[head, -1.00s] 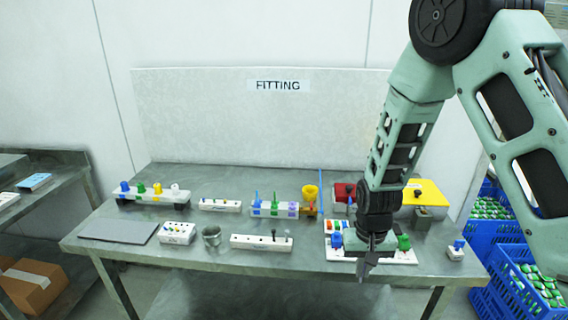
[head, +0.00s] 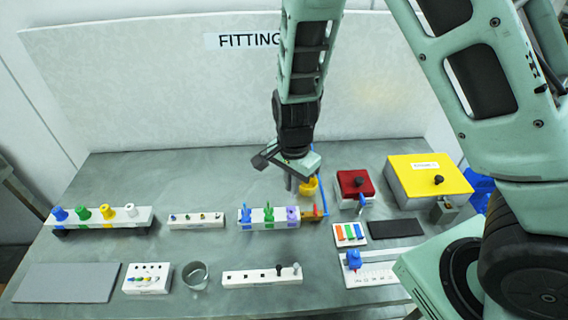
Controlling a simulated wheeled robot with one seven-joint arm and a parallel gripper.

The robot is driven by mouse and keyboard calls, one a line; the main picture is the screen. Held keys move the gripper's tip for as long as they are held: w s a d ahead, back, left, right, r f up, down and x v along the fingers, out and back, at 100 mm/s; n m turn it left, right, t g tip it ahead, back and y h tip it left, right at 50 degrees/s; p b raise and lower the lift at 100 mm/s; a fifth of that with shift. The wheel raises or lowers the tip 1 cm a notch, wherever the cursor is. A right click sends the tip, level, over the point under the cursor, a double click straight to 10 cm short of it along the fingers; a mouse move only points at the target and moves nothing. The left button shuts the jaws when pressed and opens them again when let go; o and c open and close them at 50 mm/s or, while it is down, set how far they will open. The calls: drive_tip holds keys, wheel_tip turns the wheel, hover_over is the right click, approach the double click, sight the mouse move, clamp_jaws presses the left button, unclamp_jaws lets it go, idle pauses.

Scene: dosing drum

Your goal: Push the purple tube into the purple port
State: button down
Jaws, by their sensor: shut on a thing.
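A white block (head: 251,224) at the middle of the table has blue, green and purple positions in a row. The purple port (head: 292,213) is at its right end; a blue tube (head: 246,213) and a green tube (head: 268,213) stand in the other two. My gripper (head: 293,187) points down just above and behind the purple port. It is shut on a slim piece, taken as the purple tube, mostly hidden by the fingers. I cannot tell whether its lower end touches the port.
A yellow funnel (head: 309,189) and a thin blue upright (head: 324,185) stand close to the right of my gripper. A red-lidded box (head: 355,184) and a yellow-lidded box (head: 428,179) are farther right. A grey mat (head: 66,283) lies front left.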

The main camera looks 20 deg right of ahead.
sight(292, 197)
drive_tip(key=shift+f, duration=0.1)
wheel_tip(292, 197, down, 4)
drive_tip(key=b, duration=0.4)
drive_tip(key=shift+f+b, duration=0.15)
drive_tip(key=shift+b, duration=0.25)
drive_tip(key=shift+f, duration=0.5)
idle(0.6)
drive_tip(key=shift+f+b, duration=0.65)
drive_tip(key=shift+f, duration=0.8)
idle(0.4)
drive_tip(key=c, duration=1.5)
unclamp_jaws()
